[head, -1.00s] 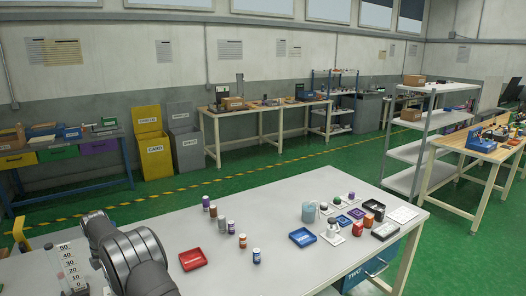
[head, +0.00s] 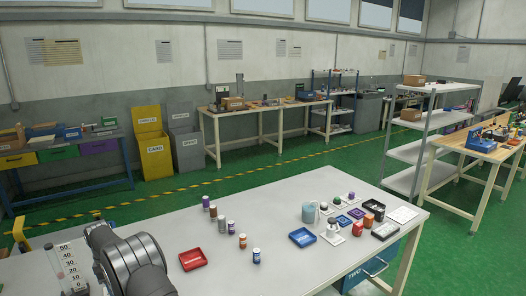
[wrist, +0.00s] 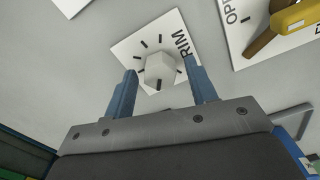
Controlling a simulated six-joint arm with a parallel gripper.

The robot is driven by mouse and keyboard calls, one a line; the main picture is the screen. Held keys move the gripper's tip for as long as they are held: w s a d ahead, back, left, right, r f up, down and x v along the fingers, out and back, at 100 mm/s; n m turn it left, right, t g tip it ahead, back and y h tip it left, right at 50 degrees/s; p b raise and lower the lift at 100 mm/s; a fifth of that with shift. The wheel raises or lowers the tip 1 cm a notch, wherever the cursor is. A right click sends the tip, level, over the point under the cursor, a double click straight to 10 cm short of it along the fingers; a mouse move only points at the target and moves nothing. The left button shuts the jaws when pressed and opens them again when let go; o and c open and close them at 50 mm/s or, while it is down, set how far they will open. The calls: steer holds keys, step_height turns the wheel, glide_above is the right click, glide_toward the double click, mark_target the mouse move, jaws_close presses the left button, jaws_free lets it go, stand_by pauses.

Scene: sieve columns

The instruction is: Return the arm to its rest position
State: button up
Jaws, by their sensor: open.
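My gripper (wrist: 161,68) shows in the wrist view with its two blue fingers spread apart and nothing held between them. A white dial plate (wrist: 128,47) with a pale knob (wrist: 159,68) and black tick marks appears between and beyond the fingertips; I cannot tell the gap between knob and fingers. My arm (head: 135,262) shows at the lower left of the head view, over the near left part of the table. The gripper itself is not visible in that view.
The grey table (head: 330,270) holds a red tray (head: 193,260), a blue tray (head: 302,237), several small cylinders and a blue-grey mug (head: 309,212). A graduated scale (head: 68,262) stands left of my arm. A yellow lever (wrist: 295,18) is at the wrist view's upper right.

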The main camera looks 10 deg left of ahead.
steer(key=m, duration=0.5)
steer(key=shift+m, duration=0.3)
steer(key=m, duration=0.4)
steer(key=shift+m, duration=0.3)
stand_by(0.3)
steer(key=n, duration=1)
stand_by(0.4)
stand_by(0.4)
